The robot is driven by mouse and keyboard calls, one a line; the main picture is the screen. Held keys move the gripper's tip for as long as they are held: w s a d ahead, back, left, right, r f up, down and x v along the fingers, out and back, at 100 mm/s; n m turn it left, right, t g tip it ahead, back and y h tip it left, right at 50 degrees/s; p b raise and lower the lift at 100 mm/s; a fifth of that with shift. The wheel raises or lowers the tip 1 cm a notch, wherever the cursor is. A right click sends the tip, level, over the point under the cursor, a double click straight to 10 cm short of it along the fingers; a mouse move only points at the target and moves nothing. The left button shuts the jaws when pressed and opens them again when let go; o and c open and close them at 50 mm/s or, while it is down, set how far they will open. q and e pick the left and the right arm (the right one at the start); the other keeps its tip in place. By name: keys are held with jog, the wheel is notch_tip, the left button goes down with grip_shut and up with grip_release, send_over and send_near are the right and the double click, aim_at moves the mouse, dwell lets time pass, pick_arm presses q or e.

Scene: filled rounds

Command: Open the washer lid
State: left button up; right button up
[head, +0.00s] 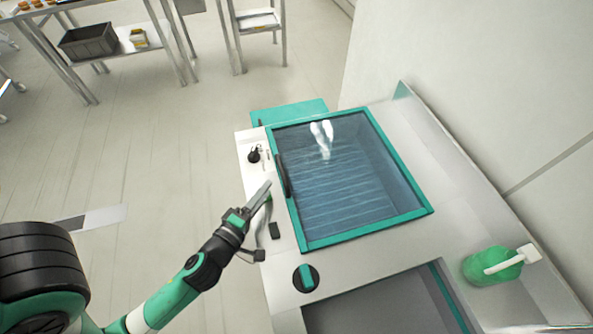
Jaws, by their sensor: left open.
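The washer lid (340,170) is a glass panel in a teal frame, lying over the tub on top of the white machine. It looks closed. Its dark handle (283,177) is on the left side of the frame. My left gripper (271,208) is open and empty, just left of the lid frame and a little below the handle in the picture. One finger points up toward the handle; I see no clear contact. My right gripper is not in view.
A black and teal knob (306,278) and a smaller black knob (254,155) sit on the washer's white top. A green bottle (493,266) stands at the right. A wall rises behind. Steel shelving with a grey bin (88,42) is far left; the floor between is clear.

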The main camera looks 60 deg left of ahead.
aim_at(287, 170)
pick_arm(q)
jog(key=shift+w+a+r+p, duration=0.25)
jog(key=shift+w+r+p, duration=0.05)
jog(key=shift+w, duration=0.2)
jog(key=shift+w+a+p, duration=0.2)
jog(key=shift+w+p, duration=0.05)
jog(key=shift+p, duration=0.1)
jog(key=p+x, duration=0.3)
jog(key=x, duration=0.7)
jog(key=shift+r, duration=0.15)
jog(key=shift+w+a, duration=0.2)
jog(key=shift+w, duration=0.15)
grip_shut()
